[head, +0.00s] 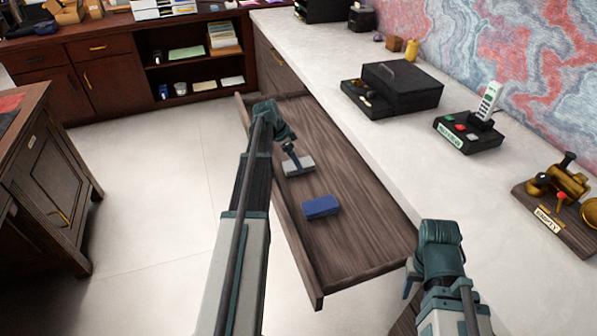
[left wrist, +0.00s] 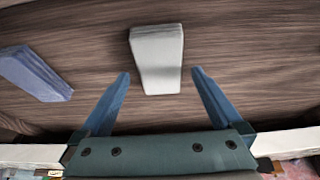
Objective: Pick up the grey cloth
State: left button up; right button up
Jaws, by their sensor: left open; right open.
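The grey cloth (head: 299,165) is a small pale folded block lying in the open wooden drawer (head: 345,225). It also shows in the left wrist view (left wrist: 157,60), just ahead of and between the fingers. My left gripper (head: 291,155) reaches down into the drawer over the cloth. In the left wrist view its two blue fingers (left wrist: 160,85) are spread apart, with nothing held between them. My right gripper (head: 408,285) is at the drawer's near right corner, by the counter edge; only part of its fingers shows.
A blue folded cloth (head: 321,207) lies in the drawer nearer to me, and it also shows in the left wrist view (left wrist: 35,74). The drawer's walls surround both. A black box (head: 400,88), a phone (head: 488,103) and a brass device (head: 566,183) stand on the white counter (head: 350,115).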

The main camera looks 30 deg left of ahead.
pick_arm(q)
jog(key=shift+b+x, duration=0.6)
jog(key=shift+x, duration=0.55)
pick_arm(e)
notch_tip(320, 180, down, 2)
pick_arm(q)
jog(key=shift+r, duration=0.1)
jog(key=c, duration=1.3)
pick_arm(e)
jog(key=shift+r, duration=0.1)
pick_arm(q)
notch_tip(320, 180, up, 10)
jog(key=p, duration=1)
pick_arm(e)
notch_tip(320, 180, up, 10)
